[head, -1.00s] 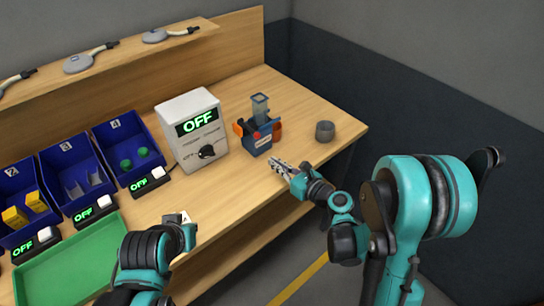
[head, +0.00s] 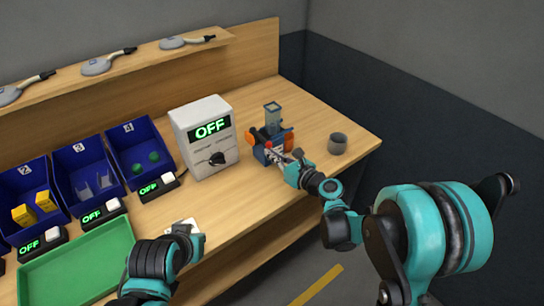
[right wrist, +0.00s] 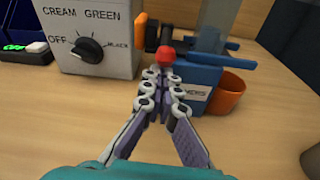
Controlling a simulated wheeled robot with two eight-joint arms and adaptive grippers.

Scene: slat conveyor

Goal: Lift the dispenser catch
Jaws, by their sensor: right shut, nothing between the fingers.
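The dispenser (head: 272,132) is blue with orange parts and a clear upright column, standing on the right part of the bench. In the right wrist view its blue body (right wrist: 203,77) has a red round knob (right wrist: 166,56) at the front left, perhaps the catch. My right gripper (head: 273,153) is at the front of the dispenser, fingers shut and empty. In the right wrist view its fingertips (right wrist: 163,73) lie just below the knob; whether they touch it I cannot tell. My left gripper (head: 184,228) is low over the bench's front edge, its fingers too unclear to read.
A white control box (head: 206,158) reading OFF stands left of the dispenser. A grey cup (head: 337,143) stands to its right. Blue bins (head: 139,166) and a green tray (head: 84,262) lie to the left. An orange cup (right wrist: 229,95) is beside the dispenser's body.

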